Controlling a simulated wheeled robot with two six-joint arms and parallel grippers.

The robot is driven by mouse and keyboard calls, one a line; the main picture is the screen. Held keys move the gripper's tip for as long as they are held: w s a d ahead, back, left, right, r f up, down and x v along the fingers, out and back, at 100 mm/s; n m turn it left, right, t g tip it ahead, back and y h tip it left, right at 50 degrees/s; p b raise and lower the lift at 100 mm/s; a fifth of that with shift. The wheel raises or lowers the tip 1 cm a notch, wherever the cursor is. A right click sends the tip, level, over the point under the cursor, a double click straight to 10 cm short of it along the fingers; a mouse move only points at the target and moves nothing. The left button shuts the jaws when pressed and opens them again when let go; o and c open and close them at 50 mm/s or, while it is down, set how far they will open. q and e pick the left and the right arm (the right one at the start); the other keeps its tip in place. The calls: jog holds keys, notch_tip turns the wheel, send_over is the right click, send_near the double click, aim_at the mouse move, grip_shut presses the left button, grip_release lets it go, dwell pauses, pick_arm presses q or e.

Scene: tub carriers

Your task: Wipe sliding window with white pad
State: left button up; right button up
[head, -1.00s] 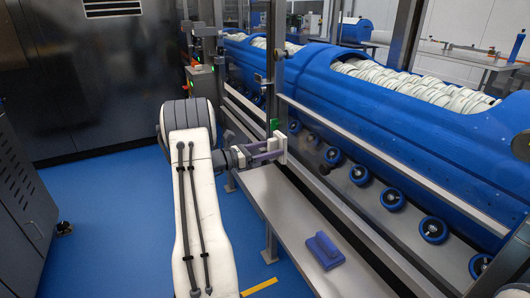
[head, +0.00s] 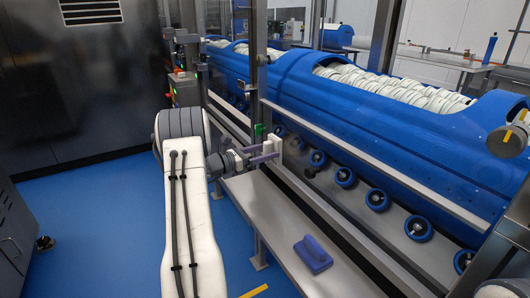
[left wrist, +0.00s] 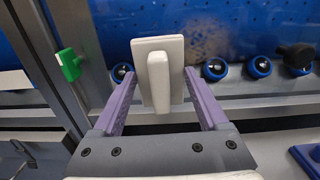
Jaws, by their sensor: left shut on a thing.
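My left gripper (head: 268,153) is shut on the white pad (head: 272,144). In the left wrist view the white pad (left wrist: 172,48) sits between the purple fingers, its handle toward the camera. The pad is in front of the sliding window, a clear pane (left wrist: 225,25) over a blue machine; I cannot tell whether it touches the glass. Faint brownish specks show on or behind the pane near the pad. A green handle (left wrist: 67,63) is on the window frame to the left. My right gripper is not in view.
A blue pad (head: 313,254) lies on the grey bench (head: 262,210) below the window. A dark knob (left wrist: 297,52) stands out at the right in the left wrist view. A metal post (head: 257,100) rises beside the gripper. Blue floor (head: 90,220) is open at left.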

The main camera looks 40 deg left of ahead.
pick_arm(q)
jog(key=shift+x, duration=0.85)
jog(key=shift+s+d, duration=0.4)
jog(key=shift+d, duration=0.45)
jog(key=shift+s+d, duration=0.45)
jog(key=shift+d, duration=0.4)
jog(key=shift+s+d, duration=0.25)
jog(key=shift+d, duration=0.6)
jog(key=shift+s+d, duration=0.3)
jog(key=shift+d, duration=0.6)
jog(key=shift+s+d, duration=0.35)
jog(key=shift+d, duration=0.45)
jog(key=shift+s+d, duration=0.4)
jog(key=shift+d, duration=0.45)
jog(key=shift+w, duration=0.1)
